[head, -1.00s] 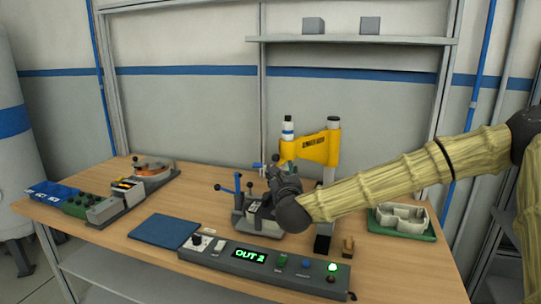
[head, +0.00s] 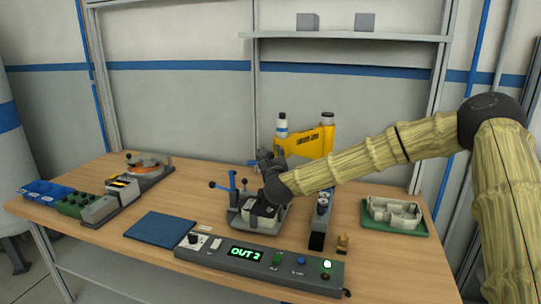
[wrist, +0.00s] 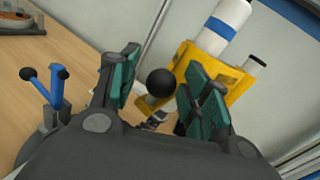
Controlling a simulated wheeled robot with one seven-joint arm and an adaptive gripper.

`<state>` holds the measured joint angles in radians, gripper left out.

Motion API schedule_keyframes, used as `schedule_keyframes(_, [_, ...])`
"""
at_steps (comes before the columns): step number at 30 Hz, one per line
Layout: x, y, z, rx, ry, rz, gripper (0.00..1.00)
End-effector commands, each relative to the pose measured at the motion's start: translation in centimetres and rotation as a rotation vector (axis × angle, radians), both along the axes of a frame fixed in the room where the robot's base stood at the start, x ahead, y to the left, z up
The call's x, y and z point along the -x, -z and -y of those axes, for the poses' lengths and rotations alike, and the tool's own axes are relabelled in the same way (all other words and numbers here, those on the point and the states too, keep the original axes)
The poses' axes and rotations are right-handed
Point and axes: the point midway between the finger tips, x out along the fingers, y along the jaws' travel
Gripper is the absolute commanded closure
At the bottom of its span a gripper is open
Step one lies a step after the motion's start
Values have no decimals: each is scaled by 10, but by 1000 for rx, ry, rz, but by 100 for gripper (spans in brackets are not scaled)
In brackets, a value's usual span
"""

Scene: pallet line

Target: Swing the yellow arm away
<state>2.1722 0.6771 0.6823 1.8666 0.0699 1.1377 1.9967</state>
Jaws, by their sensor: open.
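The yellow arm (head: 312,146) stands at the back of the bench in the head view, with a white, blue-banded cylinder (head: 281,128) at its left end and a dark-capped post at its right end. In the wrist view the yellow arm (wrist: 236,84) lies beyond my fingers, under the large white cylinder (wrist: 225,22). My gripper (wrist: 160,84) is open, with green pads on both fingers. A black ball knob (wrist: 160,82) shows between the fingers, apparently not gripped. Whether the pads touch it, I cannot tell. In the head view my gripper (head: 266,160) partly hides the yellow arm's lower left.
A fixture with blue levers (head: 232,182) stands just left of my gripper. A control box reading OUT 2 (head: 262,266) runs along the front. A green tray (head: 394,226) holds a grey part at right. A blue mat (head: 160,228) lies front left.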

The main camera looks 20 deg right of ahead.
Motion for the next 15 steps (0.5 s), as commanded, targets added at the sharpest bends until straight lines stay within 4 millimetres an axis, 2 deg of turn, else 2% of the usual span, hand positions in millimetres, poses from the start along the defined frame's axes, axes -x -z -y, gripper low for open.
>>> schedule_keyframes(9, [-2, 0, 2, 0, 1, -1, 53])
schedule_keyframes(11, [-2, 0, 2, 0, 1, -1, 62])
schedule_keyframes(15, [-2, 0, 2, -1, 1, -1, 87])
